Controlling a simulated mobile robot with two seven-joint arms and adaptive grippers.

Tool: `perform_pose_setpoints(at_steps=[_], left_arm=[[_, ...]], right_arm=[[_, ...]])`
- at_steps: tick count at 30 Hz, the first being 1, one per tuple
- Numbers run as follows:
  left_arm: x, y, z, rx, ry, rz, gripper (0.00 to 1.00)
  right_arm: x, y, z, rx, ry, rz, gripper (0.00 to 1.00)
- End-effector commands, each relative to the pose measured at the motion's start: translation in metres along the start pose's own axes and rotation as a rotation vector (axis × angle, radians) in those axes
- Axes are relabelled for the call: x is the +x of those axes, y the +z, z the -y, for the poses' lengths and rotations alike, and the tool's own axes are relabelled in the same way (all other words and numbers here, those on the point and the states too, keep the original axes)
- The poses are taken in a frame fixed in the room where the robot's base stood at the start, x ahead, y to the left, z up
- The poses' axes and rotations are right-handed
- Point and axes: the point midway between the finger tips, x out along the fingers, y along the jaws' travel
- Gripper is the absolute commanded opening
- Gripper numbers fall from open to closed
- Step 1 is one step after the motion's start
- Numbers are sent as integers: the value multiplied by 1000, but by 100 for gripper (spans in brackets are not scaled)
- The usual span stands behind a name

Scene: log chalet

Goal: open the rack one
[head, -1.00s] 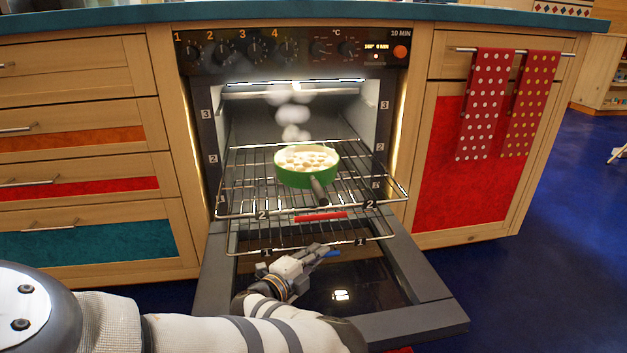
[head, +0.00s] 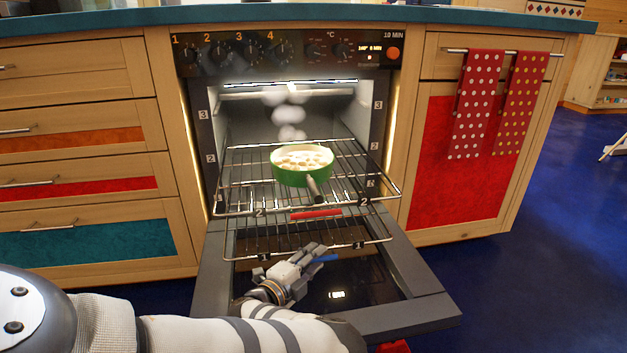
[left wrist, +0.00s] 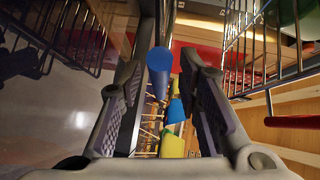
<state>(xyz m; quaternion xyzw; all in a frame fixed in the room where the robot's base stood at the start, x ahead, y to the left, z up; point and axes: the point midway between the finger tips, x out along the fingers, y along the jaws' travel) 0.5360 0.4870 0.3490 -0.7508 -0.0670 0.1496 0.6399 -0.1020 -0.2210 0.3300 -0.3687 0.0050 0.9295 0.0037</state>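Rack one (head: 300,249), a wire rack with "1" labels, is partly pulled out of the oven at the lower level, over the open door. Its blue handle (head: 326,258) shows at its front edge. My left gripper (head: 310,255) is at this handle. My right gripper is out of view.
Rack two (head: 348,196), with a red handle (head: 315,215), sticks out above rack one and bears a steaming green pan (head: 302,176). The oven door (head: 425,310) lies open below. Towels (head: 478,105) hang at right.

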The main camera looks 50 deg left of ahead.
Motion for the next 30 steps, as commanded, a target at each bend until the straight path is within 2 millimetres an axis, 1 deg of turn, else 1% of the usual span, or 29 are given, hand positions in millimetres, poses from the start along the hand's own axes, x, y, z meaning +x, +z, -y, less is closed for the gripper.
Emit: perform_pose_setpoints(at_steps=[2,5,8,12,15,18,22,30], left_arm=[[0,0,0,-1,0,-1,31],[-9,0,0,-1,0,2,31],[-33,0,-1,1,2,3,31],[-72,0,0,1,2,3,31],[-96,1,0,1,3,2,31],[-111,1,0,1,2,2,31],[-120,0,0,0,0,0,31],[-120,0,0,0,0,0,31]], right_arm=[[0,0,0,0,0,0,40],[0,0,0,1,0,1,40],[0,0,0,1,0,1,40],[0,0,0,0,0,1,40],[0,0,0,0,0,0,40],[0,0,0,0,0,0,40],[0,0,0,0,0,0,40],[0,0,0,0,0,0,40]])
